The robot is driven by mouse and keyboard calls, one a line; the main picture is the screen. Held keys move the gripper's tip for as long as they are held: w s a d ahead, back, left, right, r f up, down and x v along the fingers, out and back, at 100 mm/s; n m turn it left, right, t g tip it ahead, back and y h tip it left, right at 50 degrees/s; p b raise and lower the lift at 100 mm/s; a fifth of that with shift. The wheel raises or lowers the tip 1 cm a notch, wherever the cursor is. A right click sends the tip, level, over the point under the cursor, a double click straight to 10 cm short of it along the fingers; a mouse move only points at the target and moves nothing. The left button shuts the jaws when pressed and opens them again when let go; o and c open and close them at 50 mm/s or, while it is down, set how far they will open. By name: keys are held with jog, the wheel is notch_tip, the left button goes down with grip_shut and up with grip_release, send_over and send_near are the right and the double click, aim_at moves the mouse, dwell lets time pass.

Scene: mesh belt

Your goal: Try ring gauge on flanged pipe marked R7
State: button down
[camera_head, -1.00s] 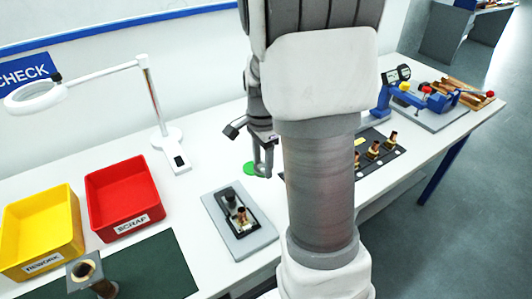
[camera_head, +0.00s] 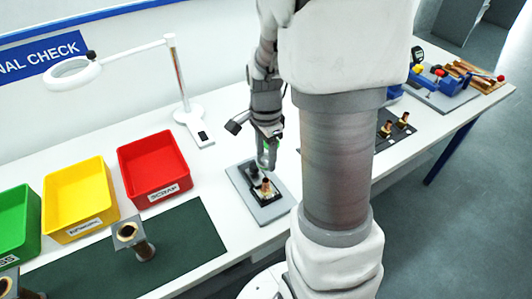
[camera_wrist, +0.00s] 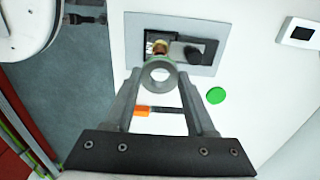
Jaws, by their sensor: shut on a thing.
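My gripper (camera_wrist: 159,78) is shut on a grey ring gauge (camera_wrist: 158,70) with a round hole and a greenish edge, held between the fingertips. In the head view my gripper (camera_head: 267,160) is just above the grey plate (camera_head: 275,212), beside its black block. A copper and brass flanged pipe (camera_head: 266,187) stands in the dark fixture on this plate. In the wrist view the pipe (camera_wrist: 160,47) shows just beyond the ring, which appears apart from it, though the gap is hard to judge. No R7 mark is readable.
A black mat (camera_head: 385,143) with more pipes lies to the right, partly hidden by my arm. Red (camera_head: 150,168), yellow (camera_head: 80,200) and green (camera_head: 20,215) bins stand left. A square-flanged piece (camera_head: 128,235) stands on the dark green mat. A green disc (camera_wrist: 215,95) lies near the plate.

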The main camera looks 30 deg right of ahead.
aim_at(266, 180)
jog(key=shift+f+b, duration=2.2)
jog(key=shift+f, duration=0.7)
jog(key=shift+f+b, duration=1.2)
jog(key=shift+f, duration=0.7)
jog(key=shift+r, duration=0.25)
dwell(0.5)
jog(key=shift+r+p, duration=1.6)
jog(key=shift+r+p, duration=2.55)
jog(key=shift+r, duration=0.45)
